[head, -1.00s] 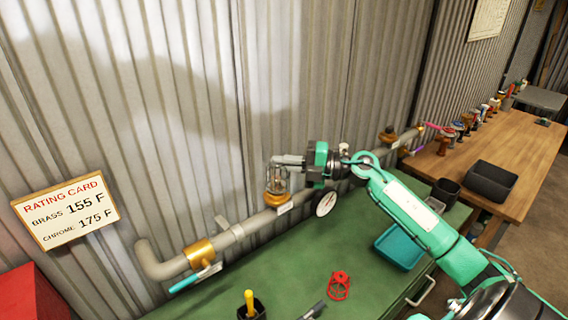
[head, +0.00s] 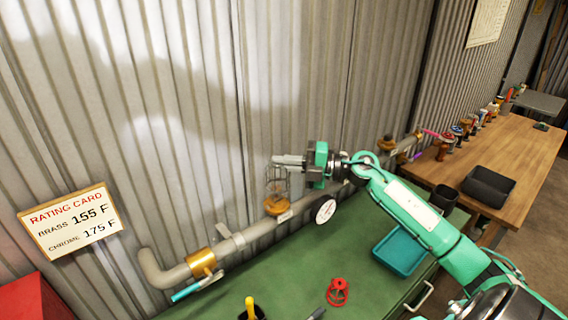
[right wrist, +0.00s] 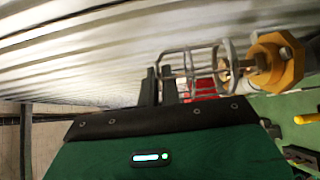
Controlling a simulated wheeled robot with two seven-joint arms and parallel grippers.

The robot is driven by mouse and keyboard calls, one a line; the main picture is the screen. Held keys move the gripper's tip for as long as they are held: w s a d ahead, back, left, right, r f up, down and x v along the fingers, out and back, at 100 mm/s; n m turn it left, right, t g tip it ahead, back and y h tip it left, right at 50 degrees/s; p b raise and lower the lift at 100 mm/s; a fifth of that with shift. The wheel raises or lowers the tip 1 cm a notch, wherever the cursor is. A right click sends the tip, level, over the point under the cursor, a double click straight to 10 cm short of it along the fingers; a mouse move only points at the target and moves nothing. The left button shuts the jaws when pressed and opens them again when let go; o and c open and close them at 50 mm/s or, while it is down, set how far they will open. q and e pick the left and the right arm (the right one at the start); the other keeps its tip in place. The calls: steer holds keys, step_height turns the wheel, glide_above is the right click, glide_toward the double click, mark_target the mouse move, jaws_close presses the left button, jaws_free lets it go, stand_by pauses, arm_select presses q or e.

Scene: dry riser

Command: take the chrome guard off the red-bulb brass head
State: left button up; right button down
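The brass head (head: 277,205) stands on the grey pipe along the corrugated wall. The chrome guard (head: 276,181) is a wire cage over its top. In the right wrist view the guard (right wrist: 198,64) lies sideways, its end ring a little apart from the brass body (right wrist: 277,60). My right gripper (head: 283,162) is at the guard's top, its dark fingers (right wrist: 160,86) shut on the guard's far end. The red bulb cannot be made out clearly. My left gripper is not in view.
A round white gauge (head: 326,211) is on the pipe close right of the head. The green bench (head: 270,270) holds a red valve wheel (head: 338,292) and a teal tray (head: 400,250). A rating card (head: 71,220) is at the left.

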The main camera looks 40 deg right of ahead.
steer(key=shift+r+p, duration=1.1)
steer(key=shift+r, duration=0.35)
steer(key=shift+r, duration=0.25)
steer(key=shift+r+p, duration=1.7)
steer(key=shift+r, duration=0.2)
